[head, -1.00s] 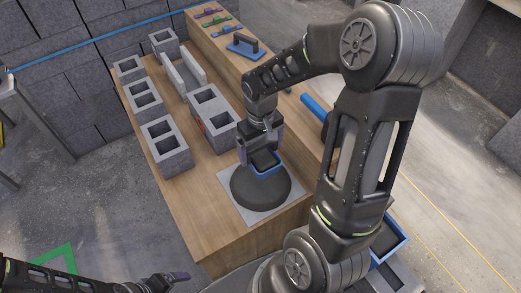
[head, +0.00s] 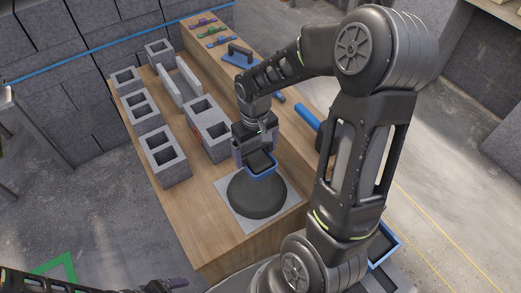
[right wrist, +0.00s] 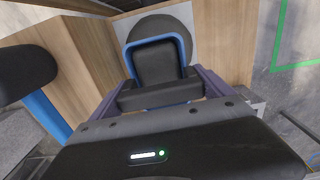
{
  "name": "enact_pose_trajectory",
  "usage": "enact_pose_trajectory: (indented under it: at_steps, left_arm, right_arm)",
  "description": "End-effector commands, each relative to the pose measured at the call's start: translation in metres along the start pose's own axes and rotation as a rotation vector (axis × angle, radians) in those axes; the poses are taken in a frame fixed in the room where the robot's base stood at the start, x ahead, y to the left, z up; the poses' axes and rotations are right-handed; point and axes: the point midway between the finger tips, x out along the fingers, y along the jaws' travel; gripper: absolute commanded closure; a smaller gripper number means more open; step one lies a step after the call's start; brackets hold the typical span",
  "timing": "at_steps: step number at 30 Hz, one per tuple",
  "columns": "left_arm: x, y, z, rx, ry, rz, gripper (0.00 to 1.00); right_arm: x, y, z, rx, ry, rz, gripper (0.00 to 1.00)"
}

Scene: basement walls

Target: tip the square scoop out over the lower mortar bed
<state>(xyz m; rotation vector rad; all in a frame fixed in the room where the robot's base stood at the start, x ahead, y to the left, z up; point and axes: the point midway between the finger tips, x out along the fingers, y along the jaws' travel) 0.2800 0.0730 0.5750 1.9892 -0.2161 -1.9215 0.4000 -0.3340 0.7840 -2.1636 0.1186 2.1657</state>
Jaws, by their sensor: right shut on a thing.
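My right gripper (head: 254,146) is shut on the square scoop (head: 262,164), which has a blue rim and dark grey inside. It hangs just above the far part of a round dark mortar mound (head: 257,197) on a light grey square board (head: 246,226). In the right wrist view the scoop (right wrist: 157,64) sits between the fingers, dark and full-looking, with the mound (right wrist: 165,24) behind it. My left gripper (head: 172,284) is at the bottom edge, partly cut off; its jaws cannot be made out. I cannot clearly pick out the lower mortar bed.
Hollow grey blocks (head: 164,154) stand along the bench's left. A middle block (head: 217,142) has a red mark, and two upright grey slabs (head: 188,72) stand behind it. A blue float (head: 238,57) and small coloured tools lie at the back. Bare wood (head: 190,205) lies left of the board.

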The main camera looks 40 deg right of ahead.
Motion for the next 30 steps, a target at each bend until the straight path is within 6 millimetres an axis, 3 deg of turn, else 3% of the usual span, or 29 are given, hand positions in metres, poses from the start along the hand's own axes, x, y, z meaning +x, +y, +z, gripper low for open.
enact_pose_trajectory:
  at_steps: [7,12,18,22,28,30]
  left_arm:
    - [0.000,0.000,0.000,0.000,0.000,0.000,0.10]
    - [0.000,0.000,0.000,0.000,0.000,0.000,0.10]
    - [0.000,0.000,0.000,0.000,0.000,0.000,0.10]
    - [0.000,0.000,0.000,0.000,0.000,0.000,0.10]
    - [0.000,0.000,0.000,0.000,0.000,0.000,0.10]
    - [0.000,0.000,0.000,0.000,0.000,0.000,0.15]
  right_arm:
    - [-0.019,-0.035,-0.043,-0.038,0.004,0.006,0.58]
    - [-0.044,-0.087,-0.084,-0.077,0.005,0.005,0.58]
    - [-0.067,-0.138,-0.108,-0.106,0.003,0.001,0.58]
    - [-0.072,-0.149,-0.112,-0.111,0.002,-0.001,0.58]
    - [-0.072,-0.149,-0.112,-0.110,0.001,-0.001,0.58]
    - [-0.072,-0.149,-0.112,-0.110,0.001,-0.001,0.58]
